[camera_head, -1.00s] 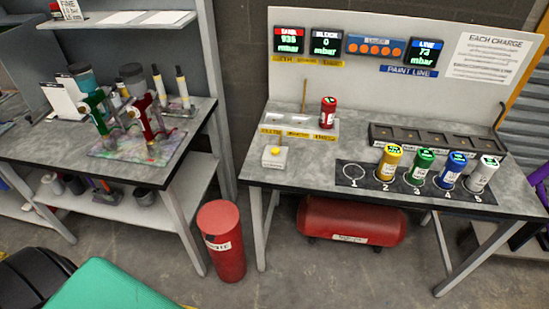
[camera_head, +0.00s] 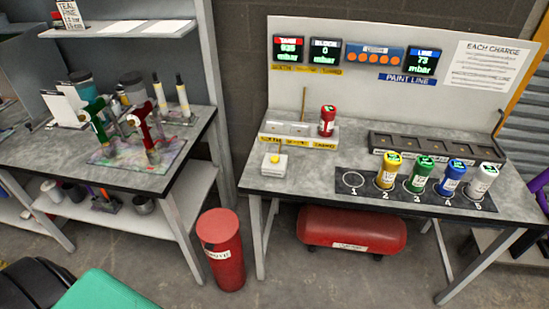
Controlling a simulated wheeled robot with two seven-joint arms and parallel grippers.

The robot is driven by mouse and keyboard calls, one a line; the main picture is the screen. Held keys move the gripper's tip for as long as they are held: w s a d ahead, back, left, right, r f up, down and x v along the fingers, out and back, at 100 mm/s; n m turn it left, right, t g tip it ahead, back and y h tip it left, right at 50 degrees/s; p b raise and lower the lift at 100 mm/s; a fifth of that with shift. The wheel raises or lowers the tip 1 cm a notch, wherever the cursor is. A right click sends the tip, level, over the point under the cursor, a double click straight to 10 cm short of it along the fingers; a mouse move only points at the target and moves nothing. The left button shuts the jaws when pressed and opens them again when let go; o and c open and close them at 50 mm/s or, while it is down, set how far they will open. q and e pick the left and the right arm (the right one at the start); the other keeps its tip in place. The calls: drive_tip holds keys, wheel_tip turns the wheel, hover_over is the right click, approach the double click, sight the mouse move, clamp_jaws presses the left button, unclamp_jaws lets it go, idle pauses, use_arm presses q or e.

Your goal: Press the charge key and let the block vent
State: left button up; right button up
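A small white box with a yellow key (camera_head: 275,158) sits at the left front of the right-hand bench. Behind it is a pale block (camera_head: 290,139) with yellow labels along its front. A red canister (camera_head: 327,121) stands upright at the block's right end. A thin brown rod (camera_head: 304,103) rises from the block. On the back panel, a red-topped display (camera_head: 289,49) reads about 935 mbar, the block display (camera_head: 325,52) reads 0 mbar, and the line display (camera_head: 423,57) reads 73 mbar. Neither gripper is in view.
Yellow (camera_head: 387,174), green (camera_head: 418,174), blue (camera_head: 451,178) and white (camera_head: 481,181) canisters stand on marks 2 to 5 of a dark mat; mark 1 (camera_head: 353,180) is empty. A dark slotted rack (camera_head: 440,150) lies behind. A red bin (camera_head: 221,250) stands between the benches.

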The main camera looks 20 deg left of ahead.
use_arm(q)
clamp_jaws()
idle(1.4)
